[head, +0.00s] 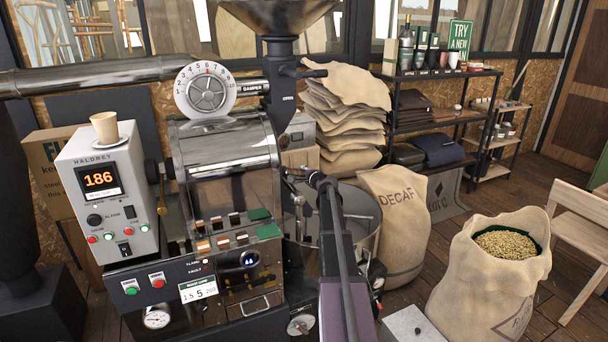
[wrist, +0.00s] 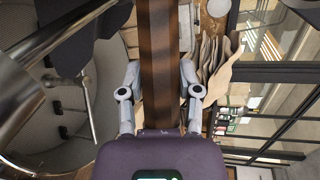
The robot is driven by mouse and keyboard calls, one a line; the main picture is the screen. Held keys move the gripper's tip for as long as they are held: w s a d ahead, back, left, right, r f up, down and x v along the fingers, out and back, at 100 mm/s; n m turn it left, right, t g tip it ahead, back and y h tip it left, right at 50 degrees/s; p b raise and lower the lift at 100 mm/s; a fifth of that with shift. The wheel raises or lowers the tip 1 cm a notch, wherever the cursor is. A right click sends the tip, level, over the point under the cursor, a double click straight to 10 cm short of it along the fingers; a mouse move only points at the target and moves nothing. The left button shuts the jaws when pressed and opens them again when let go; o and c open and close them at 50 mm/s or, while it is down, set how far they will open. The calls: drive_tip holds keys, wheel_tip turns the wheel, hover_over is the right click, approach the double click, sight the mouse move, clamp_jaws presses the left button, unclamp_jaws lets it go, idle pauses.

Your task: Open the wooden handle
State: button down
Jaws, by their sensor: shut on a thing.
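In the wrist view a brown wooden handle (wrist: 158,30) runs down the middle of the picture, between the two grey fingers of my gripper (wrist: 159,80). The fingers are shut on it from both sides. In the head view my gripper (head: 299,174) is at the right side of the roaster's front (head: 226,170), with my arm reaching up to it from below.
A round metal cooling bin (head: 367,208) lies close to the right of my arm. Beyond it stand a DECAF sack (head: 397,225) and an open sack of beans (head: 482,285). The control box (head: 97,205) with a cup (head: 105,127) on top is left of the roaster.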

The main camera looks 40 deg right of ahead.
drive_tip(key=s+d, duration=0.7)
drive_tip(key=shift+s+d, duration=0.15)
drive_tip(key=shift+s, duration=0.1)
drive_tip(key=shift+c, duration=1.4)
unclamp_jaws()
drive_tip(key=shift+w, duration=0.1)
drive_tip(key=w+a, duration=0.7)
drive_tip(key=shift+w+a, duration=0.35)
drive_tip(key=p+v, duration=0.3)
drive_tip(key=v, duration=1.1)
drive_tip(key=a+f+n+g+y, duration=0.2)
drive_tip(key=a+n, duration=0.2)
drive_tip(key=a, duration=0.7)
drive_tip(key=w+a+f+n+g+y+p, duration=0.1)
drive_tip(key=a+f+n+g+y, duration=0.1)
drive_tip(key=a, duration=0.8)
drive_tip(key=f+n+y, duration=0.1)
drive_tip(key=n, duration=0.1)
drive_tip(key=shift+w+a+n+y, duration=0.3)
drive_tip(key=shift+a+n, duration=0.1)
